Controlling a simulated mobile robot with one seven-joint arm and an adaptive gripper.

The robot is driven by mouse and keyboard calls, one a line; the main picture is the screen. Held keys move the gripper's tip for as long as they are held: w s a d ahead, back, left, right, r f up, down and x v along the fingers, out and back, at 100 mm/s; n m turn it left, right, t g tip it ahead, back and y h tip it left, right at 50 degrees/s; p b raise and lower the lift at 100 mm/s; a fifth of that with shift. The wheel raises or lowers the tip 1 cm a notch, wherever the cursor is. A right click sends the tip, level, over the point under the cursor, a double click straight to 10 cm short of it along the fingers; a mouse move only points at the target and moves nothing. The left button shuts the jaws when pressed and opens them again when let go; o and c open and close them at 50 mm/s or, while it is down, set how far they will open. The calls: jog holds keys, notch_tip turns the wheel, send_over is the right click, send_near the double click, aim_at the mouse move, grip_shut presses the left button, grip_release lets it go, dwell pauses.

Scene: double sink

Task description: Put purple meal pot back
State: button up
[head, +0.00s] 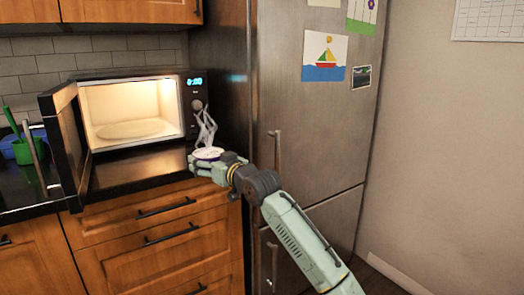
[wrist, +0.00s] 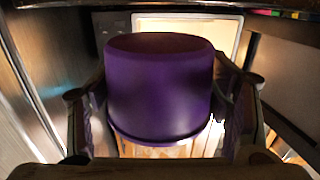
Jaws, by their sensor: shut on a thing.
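My gripper (head: 204,164) is shut on the purple meal pot (wrist: 160,85). In the wrist view its fingers lie along both sides of the pot. In the head view the pot's pale top with a thin purple rim (head: 208,153) shows above my gripper, and white steam rises from it. The pot is held upright near the counter's front edge, to the right of the microwave opening. The microwave (head: 130,110) is open, lit and empty but for its turntable plate. Whether the pot touches the counter is hidden.
The microwave door (head: 66,140) stands open at the left of the opening. The steel fridge (head: 300,100) is close on the right of my gripper. A green cup (head: 24,152) and a blue container (head: 8,147) stand at the far left. Dark counter (head: 130,170) before the microwave is clear.

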jog(key=s+d+f+m+t+h, duration=0.2)
jog(key=s+d+f+m+h, duration=0.15)
jog(key=d+f, duration=0.75)
jog(key=s+d+f+m+t+h, duration=0.25)
jog(key=d+f+h, duration=0.35)
jog(key=f, duration=0.8)
jog(key=s+d+f+m+g+h, duration=0.1)
jog(key=s+d+f+m+h, duration=0.2)
jog(key=s+f, duration=0.6)
jog(key=s+d+f+m+h, duration=0.2)
jog(key=s+f+h, duration=0.3)
jog(key=f, duration=0.5)
jog(key=w+a+r+n+y, duration=0.1)
jog(key=w+a+n+y, duration=0.2)
jog(key=w+a+y, duration=0.3)
jog(key=shift+w+a+r, duration=0.35)
jog(key=shift+w+r, duration=0.05)
jog(key=shift+w, duration=0.35)
jog(key=shift+a+t, duration=0.15)
jog(key=shift+t, duration=0.2)
